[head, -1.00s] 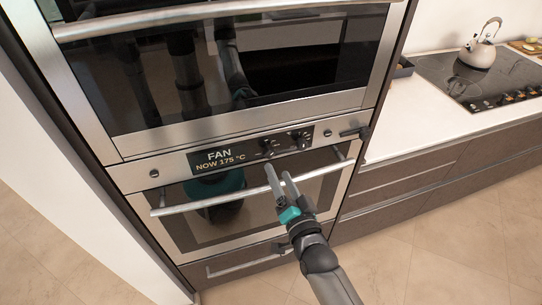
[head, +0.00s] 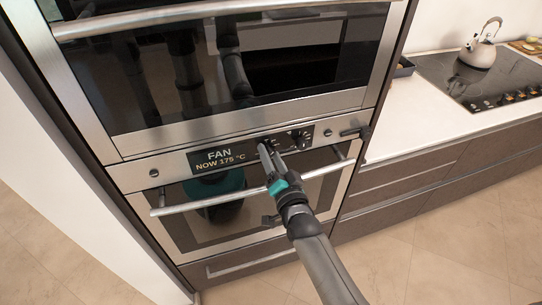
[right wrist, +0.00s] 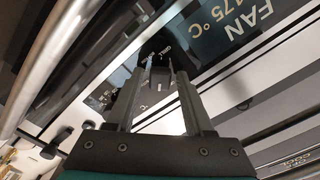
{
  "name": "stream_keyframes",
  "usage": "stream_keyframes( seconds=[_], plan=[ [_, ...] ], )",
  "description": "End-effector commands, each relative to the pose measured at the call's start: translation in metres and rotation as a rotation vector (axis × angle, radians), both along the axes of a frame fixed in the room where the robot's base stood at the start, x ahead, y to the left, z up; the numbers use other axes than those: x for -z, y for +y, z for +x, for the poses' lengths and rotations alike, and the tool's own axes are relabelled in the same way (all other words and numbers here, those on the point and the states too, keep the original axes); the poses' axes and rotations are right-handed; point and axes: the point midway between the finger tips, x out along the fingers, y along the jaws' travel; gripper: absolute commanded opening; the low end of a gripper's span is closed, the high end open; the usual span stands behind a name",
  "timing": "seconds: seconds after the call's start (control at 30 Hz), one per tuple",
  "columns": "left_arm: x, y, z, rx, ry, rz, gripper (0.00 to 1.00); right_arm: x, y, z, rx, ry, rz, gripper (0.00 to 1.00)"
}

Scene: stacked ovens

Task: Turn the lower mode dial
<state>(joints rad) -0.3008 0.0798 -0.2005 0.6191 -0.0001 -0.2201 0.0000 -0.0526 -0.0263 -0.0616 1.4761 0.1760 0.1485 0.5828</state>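The lower oven's control panel has a display (head: 217,158) reading FAN, NOW 175 °C. Two dark dials sit right of it. My right gripper (head: 266,147) is at the left dial and hides most of it in the head view; the right dial (head: 300,139) shows beside it. In the right wrist view, the black dial face (right wrist: 158,50) with a GRILL label lies at the tips of my right gripper (right wrist: 161,76). Its fingers are apart, with part of the dial between them; contact cannot be told. My left gripper is not in view.
The lower oven door's bar handle (head: 225,199) runs below the panel, under my right gripper. The upper oven (head: 230,119) is above. At the right are a white counter (head: 412,117), a hob (head: 455,85) and a kettle (head: 478,55).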

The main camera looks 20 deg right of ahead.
Motion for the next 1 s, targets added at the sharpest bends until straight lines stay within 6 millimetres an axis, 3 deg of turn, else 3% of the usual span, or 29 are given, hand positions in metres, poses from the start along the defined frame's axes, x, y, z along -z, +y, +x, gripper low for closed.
stream_keyframes(
  seconds=[0.07, 0.43, 1.0],
  plan=[
    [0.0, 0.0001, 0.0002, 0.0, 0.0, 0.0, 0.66, 0.0, 0.0001, -0.0002, 0.0, 0.0, 0.0, 0.42],
    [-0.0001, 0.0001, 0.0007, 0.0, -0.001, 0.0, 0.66, 0.0, 0.0001, -0.0003, 0.0, 0.0, 0.0, 0.01],
    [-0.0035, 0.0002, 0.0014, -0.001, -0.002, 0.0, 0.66, -0.0007, 0.0001, -0.0003, 0.0, -0.002, -0.063, 0.0]
  ],
)
